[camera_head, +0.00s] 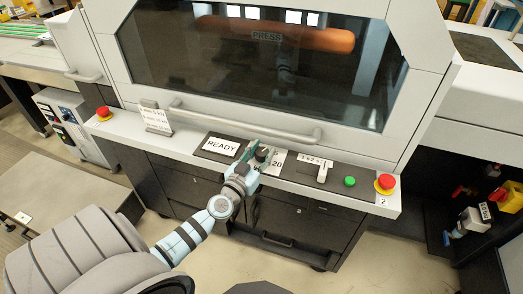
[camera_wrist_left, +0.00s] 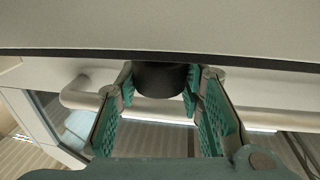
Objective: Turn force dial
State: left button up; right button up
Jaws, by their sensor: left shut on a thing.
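The force dial (camera_head: 262,154) is a small dark knob on the control ledge of the press, beside a plate marked 20 (camera_head: 277,160). My left gripper (camera_head: 257,157) is at the dial, shut on it, and partly covers it in the head view. In the left wrist view the dial shows as a dark round cylinder (camera_wrist_left: 160,78) between the green padded fingers. The dial's pointer or setting cannot be made out. My right gripper is not in view.
A READY display (camera_head: 221,146) lies left of the dial. To the right are a lever (camera_head: 323,172), a green button (camera_head: 349,182) and a red emergency button (camera_head: 385,182). A long handle bar (camera_head: 245,128) runs behind the gripper, below the press window (camera_head: 260,70).

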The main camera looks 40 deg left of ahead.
pick_arm(q)
jog(key=shift+r+n+g+y+p, duration=0.1)
jog(key=shift+n+g+y+p, duration=0.3)
jog(key=shift+n+y, duration=0.45)
jog(key=n+y, duration=0.1)
jog(key=y, duration=0.2)
jog(key=shift+d+n+g, duration=0.1)
jog(key=shift+n+g, duration=0.15)
jog(key=shift+g, duration=0.15)
jog(key=n+g+y, duration=0.4)
jog(key=y, duration=0.1)
jog(key=shift+w+y, duration=0.1)
jog(key=shift+y, duration=0.15)
jog(key=shift+n+g+y, duration=1.3)
jog(key=shift+n+g, duration=0.4)
jog(key=shift+g, duration=0.3)
jog(key=o, duration=1.2)
jog(key=shift+c, duration=0.2)
